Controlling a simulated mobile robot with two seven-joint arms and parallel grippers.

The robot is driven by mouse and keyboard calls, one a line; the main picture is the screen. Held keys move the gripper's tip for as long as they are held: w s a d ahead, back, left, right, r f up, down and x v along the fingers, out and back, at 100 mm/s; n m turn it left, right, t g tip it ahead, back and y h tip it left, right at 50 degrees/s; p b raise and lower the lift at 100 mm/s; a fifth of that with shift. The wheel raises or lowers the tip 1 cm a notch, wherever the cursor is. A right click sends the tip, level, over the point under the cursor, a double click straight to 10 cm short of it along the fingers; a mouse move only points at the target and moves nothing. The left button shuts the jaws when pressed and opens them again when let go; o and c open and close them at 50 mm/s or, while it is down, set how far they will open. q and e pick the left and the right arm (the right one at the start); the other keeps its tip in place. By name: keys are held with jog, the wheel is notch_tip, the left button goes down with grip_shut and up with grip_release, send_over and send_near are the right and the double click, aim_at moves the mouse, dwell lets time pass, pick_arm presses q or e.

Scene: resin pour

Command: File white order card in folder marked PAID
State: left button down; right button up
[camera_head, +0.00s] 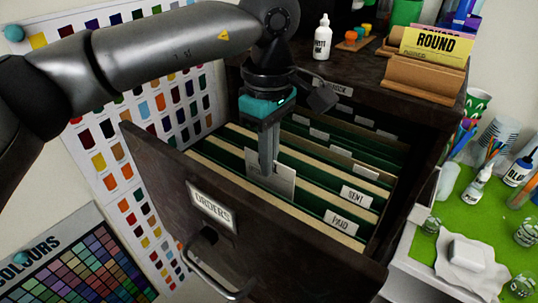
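My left gripper (268,158) points straight down into the open drawer marked ORDERS (170,172). Its fingers look closed together on the top of the white order card (284,186). The card stands roughly upright among the hanging folders, with its lower part hidden by the folder edge in front. The folder marked PAID (340,222) is near the drawer's front, its label to the right of the card. The folder marked SENT (356,196) is just behind it. I cannot tell exactly which folder gap the card is in. My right gripper is not in view.
More labelled folders (341,150) fill the drawer's rear. A white bottle (322,40) and a ROUND sign on a wooden holder (436,43) stand on the cabinet top. A green work mat (463,218) with cups and bottles is at right. Colour charts cover the left wall.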

pick_arm(q)
jog(key=shift+f, duration=0.2)
jog(key=c, duration=0.5)
grip_release()
jog(key=shift+r, duration=0.1)
jog(key=shift+r+p, duration=2.45)
jog(key=shift+r, duration=1.55)
